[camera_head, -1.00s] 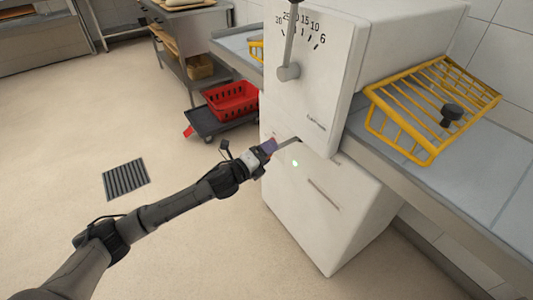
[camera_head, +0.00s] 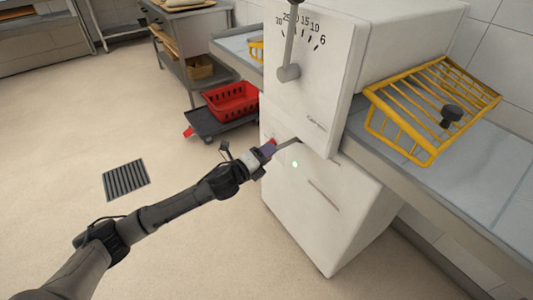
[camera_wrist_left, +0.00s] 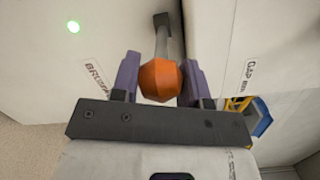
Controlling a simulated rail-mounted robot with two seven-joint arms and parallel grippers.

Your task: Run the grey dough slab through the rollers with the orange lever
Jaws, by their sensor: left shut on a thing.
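My left gripper (camera_head: 270,148) is at the front of the white roller machine (camera_head: 310,110), with its purple fingers shut on the orange lever's knob (camera_wrist_left: 160,80). The knob sits between both fingers in the left wrist view. The lever's grey rod (camera_head: 289,145) runs from the knob to the machine. The grey dough slab and the rollers do not show in these frames. My right gripper is not in view.
A yellow wire guard (camera_head: 432,105) stands over the grey side table (camera_head: 490,180) at right. A dial handle (camera_head: 289,72) hangs on the machine's front. A red crate (camera_head: 231,102) rests on a low dark trolley behind.

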